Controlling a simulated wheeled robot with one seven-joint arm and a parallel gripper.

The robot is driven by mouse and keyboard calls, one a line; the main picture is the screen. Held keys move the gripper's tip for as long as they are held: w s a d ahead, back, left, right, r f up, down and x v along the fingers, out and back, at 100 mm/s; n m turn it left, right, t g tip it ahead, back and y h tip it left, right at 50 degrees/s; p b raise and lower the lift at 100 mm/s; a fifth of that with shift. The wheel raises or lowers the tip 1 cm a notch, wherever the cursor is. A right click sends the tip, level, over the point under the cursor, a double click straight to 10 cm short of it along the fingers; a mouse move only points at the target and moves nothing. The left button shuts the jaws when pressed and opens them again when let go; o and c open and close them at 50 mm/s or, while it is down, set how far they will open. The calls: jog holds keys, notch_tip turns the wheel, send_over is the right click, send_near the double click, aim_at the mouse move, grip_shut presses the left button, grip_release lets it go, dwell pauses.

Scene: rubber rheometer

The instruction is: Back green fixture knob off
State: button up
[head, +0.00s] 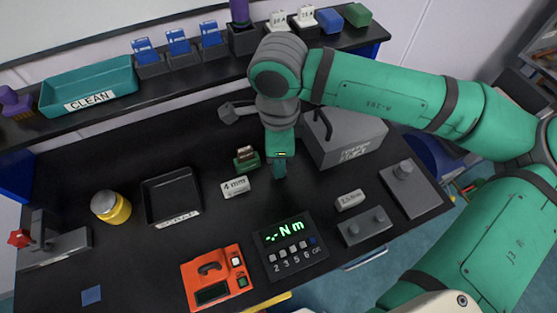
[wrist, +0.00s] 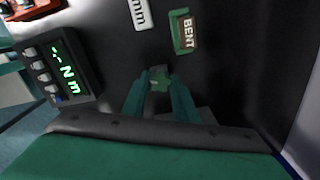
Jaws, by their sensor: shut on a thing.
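In the head view my gripper (head: 280,172) points down at the middle of the black bench, and the knob is hidden behind the fingers there. The fixture under the knob is mostly hidden, with only a grey edge showing by the fingers. I cannot tell how far the knob is turned.
A green block marked BENT (wrist: 185,32) and a white 4 mm block (head: 235,187) lie close by. The Nm display box (head: 290,247) and an orange device (head: 217,277) stand in front. A grey box with a handle (head: 345,138) stands close on the right.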

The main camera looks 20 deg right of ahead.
jog(key=n, duration=0.4)
jog(key=shift+n, duration=0.3)
jog(key=o, duration=0.9)
jog(key=m, duration=0.4)
jog(key=shift+m, duration=0.4)
jog(key=m, duration=1.3)
jog(key=shift+m, duration=0.3)
